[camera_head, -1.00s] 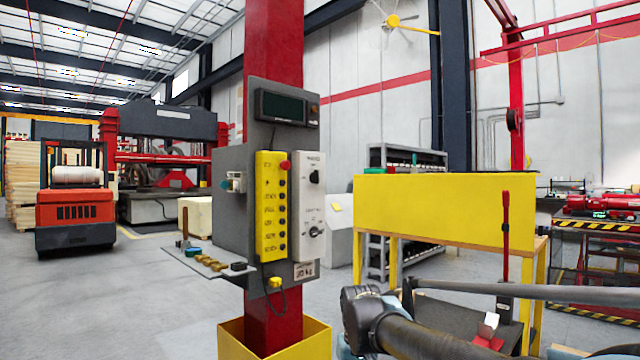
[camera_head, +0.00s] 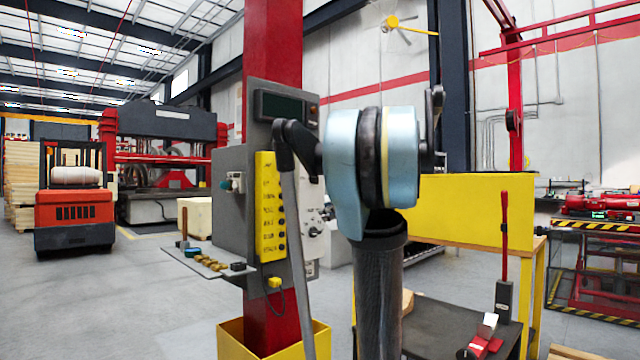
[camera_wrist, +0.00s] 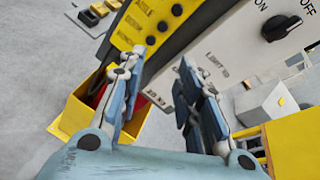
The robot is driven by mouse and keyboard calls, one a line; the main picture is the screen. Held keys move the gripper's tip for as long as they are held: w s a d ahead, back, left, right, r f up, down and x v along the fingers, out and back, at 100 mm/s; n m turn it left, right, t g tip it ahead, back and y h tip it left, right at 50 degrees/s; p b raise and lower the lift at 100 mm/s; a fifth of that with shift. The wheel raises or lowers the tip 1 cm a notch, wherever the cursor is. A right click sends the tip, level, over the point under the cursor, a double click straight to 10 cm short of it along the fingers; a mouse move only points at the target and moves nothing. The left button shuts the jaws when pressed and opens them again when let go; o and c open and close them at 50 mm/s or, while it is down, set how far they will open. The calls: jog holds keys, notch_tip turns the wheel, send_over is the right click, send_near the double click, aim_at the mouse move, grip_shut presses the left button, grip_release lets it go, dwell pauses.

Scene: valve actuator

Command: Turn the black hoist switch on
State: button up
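The black hoist switch (camera_wrist: 281,27) is a round knob with a raised grip on a white panel (camera_wrist: 240,45), at the upper right of the wrist view. ON and OFF are printed above it, and its grip slants toward the OFF side. In the head view my arm hides this knob; only a strip of the white panel (camera_head: 312,195) shows. My gripper (camera_wrist: 165,75) is open and empty in the wrist view, with its fingers apart. It is left of and below the knob, not touching it. My gripper cannot be made out in the head view.
A yellow button box (camera_head: 270,205) is beside the white panel on a grey plate, with a lower knob (camera_head: 313,231) nearby. A small shelf (camera_head: 205,262) juts out left. The red post (camera_head: 272,45) stands in a yellow base (camera_head: 230,340). A yellow-panelled bench (camera_head: 470,210) stands right.

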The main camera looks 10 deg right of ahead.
jog(key=w+d+r+m+t, duration=0.4)
jog(key=w+d+r+m, duration=0.35)
jog(key=d+r, duration=0.3)
jog(key=x, duration=1.8)
jog(key=shift+s+a+r+n+y, duration=0.25)
jog(key=shift+r+n+y, duration=0.1)
jog(key=shift+r, duration=0.2)
grip_shut()
